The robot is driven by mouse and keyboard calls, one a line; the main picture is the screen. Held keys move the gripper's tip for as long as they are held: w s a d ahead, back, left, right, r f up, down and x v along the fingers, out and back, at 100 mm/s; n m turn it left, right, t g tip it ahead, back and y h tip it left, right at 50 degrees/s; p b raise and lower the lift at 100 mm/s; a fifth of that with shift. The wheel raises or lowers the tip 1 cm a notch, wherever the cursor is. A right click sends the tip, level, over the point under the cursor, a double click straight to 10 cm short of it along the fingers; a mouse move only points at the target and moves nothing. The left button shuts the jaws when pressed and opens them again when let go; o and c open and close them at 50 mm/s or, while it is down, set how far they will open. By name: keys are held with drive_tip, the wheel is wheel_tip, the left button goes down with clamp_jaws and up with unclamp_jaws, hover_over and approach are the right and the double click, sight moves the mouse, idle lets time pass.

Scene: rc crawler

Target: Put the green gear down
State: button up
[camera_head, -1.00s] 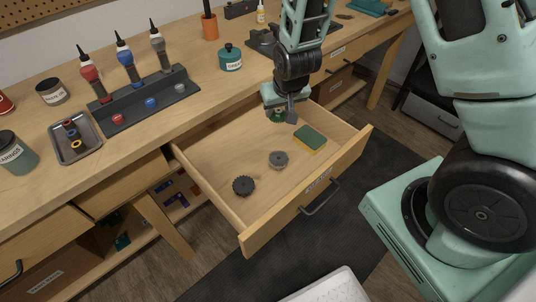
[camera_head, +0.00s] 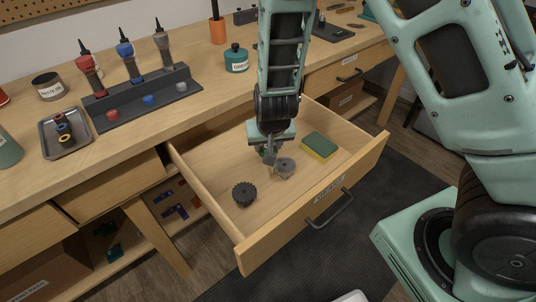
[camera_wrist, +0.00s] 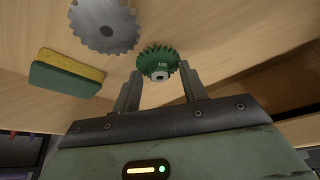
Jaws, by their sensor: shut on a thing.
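The green gear (camera_wrist: 158,62) is between the fingertips of my gripper (camera_wrist: 161,82) in the wrist view. The fingers are shut on its small grey hub, and the toothed face is beyond the tips. In the head view my gripper (camera_head: 270,157) is inside the open drawer, and only a bit of green (camera_head: 262,151) shows beside the fingers. I cannot tell whether the gear touches the drawer floor. A grey gear (camera_head: 287,167) lies close by; it also shows in the wrist view (camera_wrist: 105,25), apart from the green one.
The open drawer (camera_head: 210,165) also holds a dark gear (camera_head: 244,194) at left and a green-yellow sponge (camera_head: 320,146) at right. Bare floor lies between the dark gear and the back wall. The drawer front (camera_head: 315,205) is a raised edge. The bench holds bottles and a tray (camera_head: 66,133).

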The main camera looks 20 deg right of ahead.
drive_tip(key=shift+f, duration=1.7)
drive_tip(key=shift+f+b, duration=0.1)
drive_tip(key=shift+b, duration=0.25)
drive_tip(key=o, duration=1)
drive_tip(key=d+p+v, duration=0.1)
drive_tip(key=p+v, duration=0.3)
drive_tip(key=v, duration=0.8)
drive_tip(key=s+a+r+n+g+y, duration=0.3)
drive_tip(key=s+a+r+n, duration=0.2)
drive_tip(key=s+a+r, duration=0.45)
drive_tip(key=s+d+r+n, duration=0.1)
drive_tip(key=s, duration=0.2)
drive_tip(key=s+d+r+n+g+h, duration=0.1)
drive_tip(key=s+n, duration=0.1)
drive_tip(key=s, duration=0.2)
drive_tip(key=s+d+r+n, duration=0.1)
drive_tip(key=s+n, duration=0.1)
drive_tip(key=s, duration=0.2)
drive_tip(key=shift+s+d+r, duration=0.2)
drive_tip(key=shift+r, duration=0.15)
